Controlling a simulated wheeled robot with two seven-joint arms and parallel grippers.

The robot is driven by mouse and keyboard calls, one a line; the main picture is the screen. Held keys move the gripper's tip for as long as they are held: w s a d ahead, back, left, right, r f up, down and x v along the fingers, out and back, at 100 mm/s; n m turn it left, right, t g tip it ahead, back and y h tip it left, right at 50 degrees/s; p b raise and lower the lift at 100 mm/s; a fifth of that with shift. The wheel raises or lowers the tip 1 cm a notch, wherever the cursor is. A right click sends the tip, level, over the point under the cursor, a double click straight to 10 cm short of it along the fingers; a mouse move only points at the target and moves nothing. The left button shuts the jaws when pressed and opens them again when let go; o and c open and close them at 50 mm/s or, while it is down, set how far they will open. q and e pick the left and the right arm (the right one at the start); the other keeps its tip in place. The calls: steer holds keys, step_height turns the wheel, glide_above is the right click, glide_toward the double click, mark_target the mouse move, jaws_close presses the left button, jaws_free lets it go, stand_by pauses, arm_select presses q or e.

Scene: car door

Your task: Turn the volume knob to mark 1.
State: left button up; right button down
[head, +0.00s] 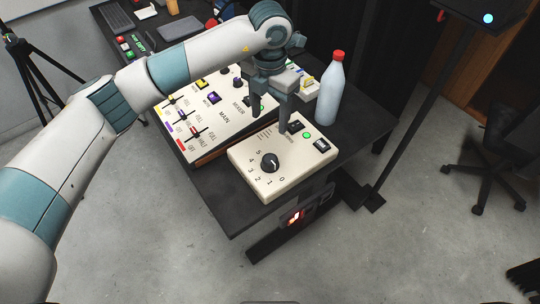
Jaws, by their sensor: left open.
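The black volume knob (270,162) sits on the cream control box (296,174) near the table's front corner. Printed marks 0 to 5 curve around its near and left sides. Mark 1 (269,183) is on the near side. The knob has a white pointer line, but its exact reading is too small to tell. My left gripper (272,112) is above the far edge of the box, fingers pointing down, open and apart from the knob. My right gripper is not in view.
The box also carries a green light (306,135) and black switches (321,145). A larger panel (228,122) with sliders and buttons lies to the left. A bottle with a red cap (330,92) stands behind the box. Dark table (225,210) shows in front.

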arm_select(q)
steer(key=shift+f, duration=0.15)
steer(key=p, duration=0.5)
glide_toward(270, 159)
step_height(270, 159, down, 9)
steer(key=shift+w+r, duration=0.1)
stand_by(0.4)
steer(key=c, duration=1)
